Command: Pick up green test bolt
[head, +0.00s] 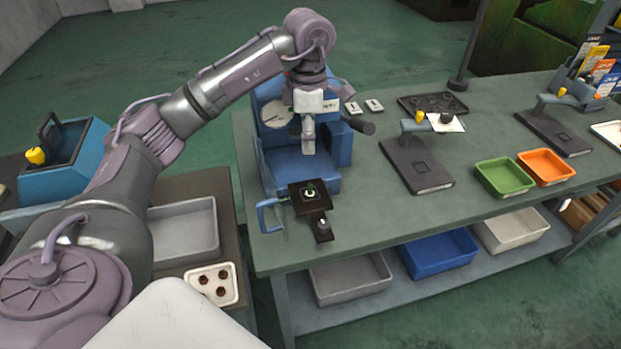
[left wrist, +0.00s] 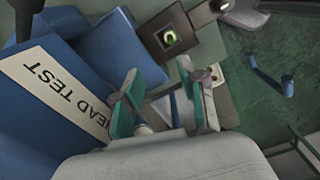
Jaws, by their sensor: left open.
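The green test bolt (head: 310,191) sits in a dark square fixture plate (head: 297,203) at the front of the blue test machine (head: 343,145). My left gripper (head: 308,146) is in front of the machine, above the plate in the head picture and apart from the bolt. In the left wrist view, the left gripper (left wrist: 160,88) has its teal fingers spread with nothing held between them. My right gripper is not in view.
The blue machine's body with a white label (left wrist: 58,90) stands close to the left gripper. A blue handle (head: 270,215) sticks out at the bench's left front. A green tray (head: 504,178) and an orange tray (head: 546,167) stand at the right.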

